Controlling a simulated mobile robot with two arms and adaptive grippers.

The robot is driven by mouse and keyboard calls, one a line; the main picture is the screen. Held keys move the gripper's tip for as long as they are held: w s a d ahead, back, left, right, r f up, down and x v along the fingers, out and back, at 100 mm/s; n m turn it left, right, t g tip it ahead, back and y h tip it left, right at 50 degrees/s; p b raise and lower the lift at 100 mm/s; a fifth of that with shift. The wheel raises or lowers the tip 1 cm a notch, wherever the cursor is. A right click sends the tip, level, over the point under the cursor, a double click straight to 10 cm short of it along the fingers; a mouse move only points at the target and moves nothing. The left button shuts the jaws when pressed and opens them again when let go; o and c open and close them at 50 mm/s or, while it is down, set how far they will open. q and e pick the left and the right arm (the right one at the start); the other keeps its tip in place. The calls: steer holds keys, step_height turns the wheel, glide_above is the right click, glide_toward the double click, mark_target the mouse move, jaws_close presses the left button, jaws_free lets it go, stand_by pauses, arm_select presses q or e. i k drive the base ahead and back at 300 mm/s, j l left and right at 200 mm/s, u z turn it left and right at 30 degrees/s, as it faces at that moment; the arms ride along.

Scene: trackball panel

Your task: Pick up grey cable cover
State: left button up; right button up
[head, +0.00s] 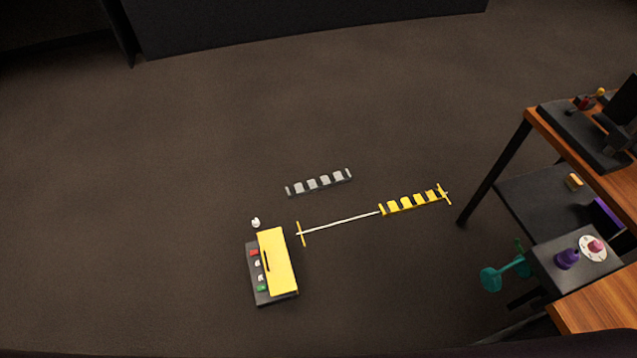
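The grey cable cover (319,183) lies on the dark brown floor near the middle of the head view. It is a short strip with several light grey segments on a darker base, slightly tilted up to the right. Nothing touches or covers it. A similar yellow cable cover (413,202) lies to its right and a little nearer, with a white cable (340,222) running left from it. Neither of my grippers shows in the head view, so their state is hidden.
A yellow-and-black box (278,262) with coloured buttons stands on the floor below the cover, with a small white object (256,222) beside it. Floor left of the cover is clear.

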mark_target(344, 177)
steer(key=j+u, duration=0.15)
steer(key=u, duration=0.65)
steer(key=i+j+u, duration=0.1)
steer(key=j, duration=0.4)
steer(key=i+j+u, duration=0.15)
steer(key=i+j, duration=0.2)
steer(key=i+j+u, duration=0.1)
steer(key=i+j, duration=0.15)
steer(key=j, duration=0.3)
steer(key=i+j+u, duration=0.15)
steer(key=j, duration=0.25)
steer(key=i+z, duration=0.25)
steer(key=i, duration=0.2)
steer(key=i+z, duration=0.2)
steer(key=i, duration=0.25)
steer(key=i+j+z, duration=0.25)
steer(key=i, duration=0.2)
steer(key=i+j+z, duration=0.2)
steer(key=i, duration=0.25)
steer(key=i+l+z, duration=0.2)
steer(key=i+z, duration=1)
steer(key=z, duration=0.15)
steer(key=i+j+z, duration=0.4)
steer(key=l, duration=0.1)
